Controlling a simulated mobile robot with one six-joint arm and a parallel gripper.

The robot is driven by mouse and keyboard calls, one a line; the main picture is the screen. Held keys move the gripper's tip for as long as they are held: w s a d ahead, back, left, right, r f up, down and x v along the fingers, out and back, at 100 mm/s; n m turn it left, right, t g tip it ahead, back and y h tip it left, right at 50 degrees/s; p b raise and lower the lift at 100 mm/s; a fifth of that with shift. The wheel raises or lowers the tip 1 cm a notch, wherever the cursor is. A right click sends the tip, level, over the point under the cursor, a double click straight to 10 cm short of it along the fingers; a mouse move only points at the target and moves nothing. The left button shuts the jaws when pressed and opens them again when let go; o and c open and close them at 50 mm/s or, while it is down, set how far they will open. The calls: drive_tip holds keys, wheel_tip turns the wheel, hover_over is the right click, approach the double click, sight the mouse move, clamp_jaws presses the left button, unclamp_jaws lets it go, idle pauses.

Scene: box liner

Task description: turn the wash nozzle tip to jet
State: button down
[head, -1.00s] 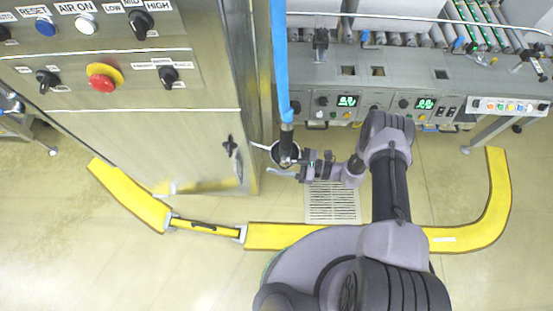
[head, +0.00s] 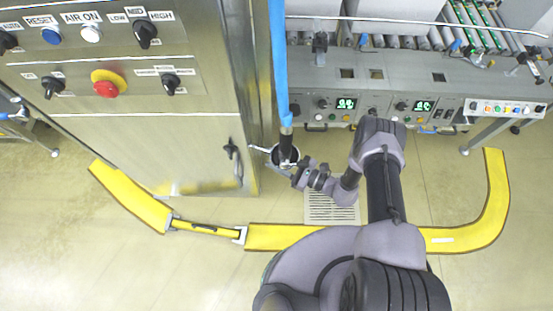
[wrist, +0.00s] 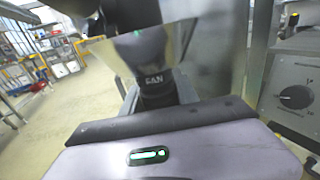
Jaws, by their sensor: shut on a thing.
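The wash nozzle (head: 286,142) hangs at the lower end of a blue hose (head: 279,70), beside the steel cabinet. Its dark body points down. In the wrist view the nozzle tip (wrist: 157,88) is a dark ring with white lettering that seems to read "FAN". My gripper (head: 284,166) is shut on the nozzle tip at the bottom of the nozzle. In the wrist view the gripper body (wrist: 170,150) fills the lower part, and its jaws are mostly hidden behind its front edge.
The steel cabinet (head: 150,150) with knobs and a red stop button (head: 106,83) stands close to the left of the nozzle. A grey conveyor machine (head: 400,75) stands behind on the right. A yellow floor barrier (head: 280,236) curves around below, with a floor grate (head: 331,208) near the arm.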

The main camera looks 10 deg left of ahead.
drive_tip(key=c, duration=0.9)
unclamp_jaws()
drive_tip(key=p+v, duration=0.1)
drive_tip(key=v, duration=1.6)
drive_tip(key=shift+s+d, duration=0.1)
drive_tip(key=shift+d, duration=0.1)
drive_tip(key=w+d+r+n+g+h, duration=0.1)
drive_tip(key=w+r+n+g+h, duration=0.15)
drive_tip(key=r, duration=0.65)
drive_tip(key=w+r+n+g+h+b, duration=0.15)
drive_tip(key=r+n, duration=0.25)
drive_tip(key=r, duration=0.4)
drive_tip(key=w+d+r+n+g+h, duration=0.1)
drive_tip(key=w+r+n+g+h, duration=0.2)
drive_tip(key=r, duration=0.6)
drive_tip(key=s+r+n+t+h, duration=0.2)
drive_tip(key=s+r+t+h, duration=0.1)
drive_tip(key=s+r, duration=0.2)
drive_tip(key=s+d+r+n+t+h+b, duration=0.1)
drive_tip(key=s+r+n+t+h, duration=0.1)
drive_tip(key=s+r, duration=0.3)
drive_tip(key=s+r+n+t+h, duration=0.2)
drive_tip(key=s+r+t+h, duration=0.1)
drive_tip(key=s+r, duration=0.3)
wheel_tip(320, 180, up, 3)
drive_tip(key=shift+d+f+n+t+h+b, duration=0.15)
drive_tip(key=shift+n+t+h+b, duration=0.15)
drive_tip(key=shift+n+t+b, duration=0.1)
